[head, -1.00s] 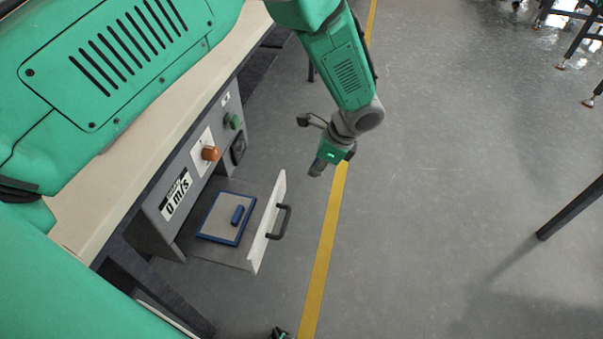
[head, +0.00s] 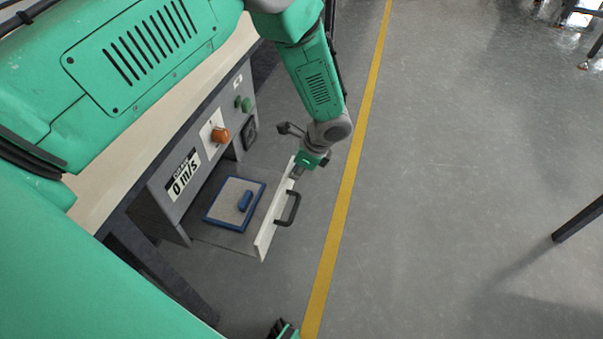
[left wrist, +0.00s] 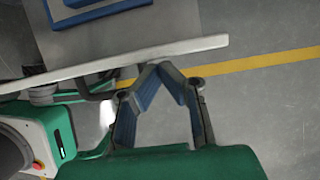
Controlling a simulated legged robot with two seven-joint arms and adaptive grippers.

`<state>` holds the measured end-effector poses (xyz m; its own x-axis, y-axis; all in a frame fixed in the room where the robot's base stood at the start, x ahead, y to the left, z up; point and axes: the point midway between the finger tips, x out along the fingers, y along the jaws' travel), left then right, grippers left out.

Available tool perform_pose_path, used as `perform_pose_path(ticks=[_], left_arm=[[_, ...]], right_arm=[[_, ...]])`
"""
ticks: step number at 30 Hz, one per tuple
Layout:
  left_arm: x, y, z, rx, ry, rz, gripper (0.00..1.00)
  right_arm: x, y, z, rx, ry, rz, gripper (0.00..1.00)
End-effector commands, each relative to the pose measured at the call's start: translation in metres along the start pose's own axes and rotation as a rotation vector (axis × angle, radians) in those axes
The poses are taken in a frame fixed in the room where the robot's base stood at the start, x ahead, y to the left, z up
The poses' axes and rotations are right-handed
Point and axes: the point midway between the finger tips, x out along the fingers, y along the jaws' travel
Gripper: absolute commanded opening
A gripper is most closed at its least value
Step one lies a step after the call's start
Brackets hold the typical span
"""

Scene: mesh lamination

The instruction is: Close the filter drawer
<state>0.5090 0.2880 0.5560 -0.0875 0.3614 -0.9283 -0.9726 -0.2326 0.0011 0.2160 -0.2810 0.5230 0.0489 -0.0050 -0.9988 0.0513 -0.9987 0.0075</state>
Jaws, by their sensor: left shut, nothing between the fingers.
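The filter drawer (head: 264,240) is pulled out under the grey control housing. It has a white front panel and a dark handle (head: 289,210). A blue-framed filter (head: 226,198) with a blue grip lies in it. My left gripper (head: 296,174) is at the far end of the white front, on its outer side, beyond the handle. In the left wrist view, its fingertips (left wrist: 160,68) meet, empty, close to the drawer front (left wrist: 190,46); I cannot tell whether they touch it. The handle also shows there (left wrist: 98,95), left of the fingers.
The grey housing (head: 158,207) carries an orange knob (head: 220,135), a green button (head: 245,104) and a "0 m/s" label. A pale worktop (head: 100,200) is above it. A yellow line (head: 343,203) runs along the floor; the floor right of it is mostly clear.

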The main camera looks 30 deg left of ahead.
Motion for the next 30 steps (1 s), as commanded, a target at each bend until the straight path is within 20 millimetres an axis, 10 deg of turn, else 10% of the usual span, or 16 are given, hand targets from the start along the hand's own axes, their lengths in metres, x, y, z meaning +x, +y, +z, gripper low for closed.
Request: perform_pose_path(ticks=[8, 21, 30], left_arm=[[0.001, 0.0, 0.006, -0.001, -0.001, 0.001, 0.0], [0.042, 0.0, 0.113, -0.005, -0.002, 0.004, 0.0], [0.054, 0.0, 0.135, 0.0, 0.0, 0.001, 0.0]], right_arm=[[-0.003, 0.0, 0.0, 0.0, 0.0, 0.0, 0.4], [-0.039, 0.0, -0.002, 0.0, 0.0, 0.0, 0.4], [-0.043, 0.0, -0.002, 0.0, 0.0, 0.0, 0.4]])
